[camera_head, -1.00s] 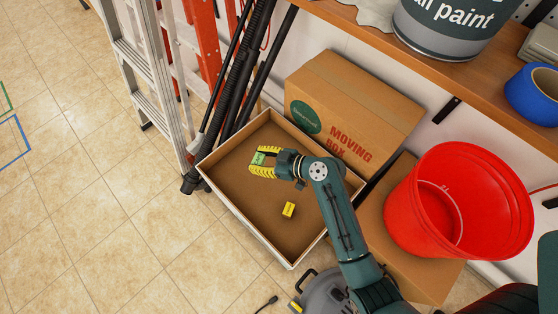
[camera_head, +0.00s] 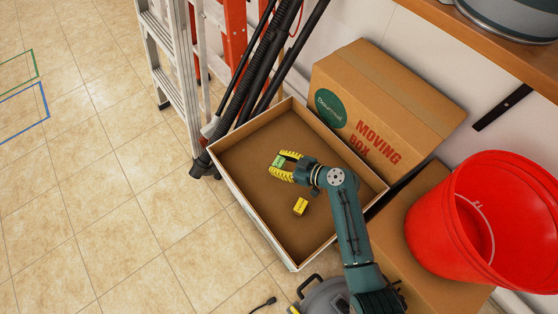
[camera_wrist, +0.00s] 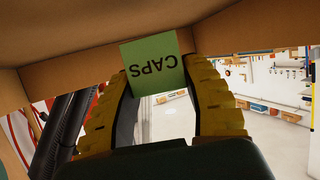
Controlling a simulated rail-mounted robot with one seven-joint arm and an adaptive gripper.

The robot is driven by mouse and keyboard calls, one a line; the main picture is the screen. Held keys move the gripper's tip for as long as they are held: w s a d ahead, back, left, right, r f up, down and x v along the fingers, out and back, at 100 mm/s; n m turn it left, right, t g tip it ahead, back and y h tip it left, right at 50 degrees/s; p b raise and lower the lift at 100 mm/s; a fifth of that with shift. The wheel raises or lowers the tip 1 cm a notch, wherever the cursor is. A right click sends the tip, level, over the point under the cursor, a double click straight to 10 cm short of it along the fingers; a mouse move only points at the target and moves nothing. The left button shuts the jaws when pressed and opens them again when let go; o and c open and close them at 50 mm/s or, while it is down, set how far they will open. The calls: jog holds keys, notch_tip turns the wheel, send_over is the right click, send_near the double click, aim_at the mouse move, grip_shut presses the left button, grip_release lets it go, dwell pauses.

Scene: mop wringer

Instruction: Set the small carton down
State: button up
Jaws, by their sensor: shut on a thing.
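The small carton (camera_head: 279,161) is green and sits between the yellow fingertips of my gripper (camera_head: 281,167) in the head view. I cannot tell whether the carton touches the tray's floor.
A small yellow box (camera_head: 300,206) lies in the tray, below my gripper in the picture. A moving box (camera_head: 375,105) stands behind the tray, a red bucket (camera_head: 450,225) on a carton to the right. Black poles (camera_head: 262,75) and a ladder (camera_head: 172,60) stand at the left.

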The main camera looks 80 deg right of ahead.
jog(key=shift+f+b, duration=0.6)
jog(key=shift+f, duration=0.05)
jog(key=o, duration=1.1)
jog(key=shift+r, duration=0.1)
jog(key=shift+c, duration=0.2)
notch_tip(320, 180, up, 2)
jog(key=shift+r+p, duration=0.1)
jog(key=shift+p, duration=1.1)
jog(key=f+p+v, duration=0.1)
jog(key=p+v, duration=0.2)
jog(key=v, duration=0.8)
jog(key=shift+s+a+r, duration=0.15)
jog(key=shift+s, duration=0.3)
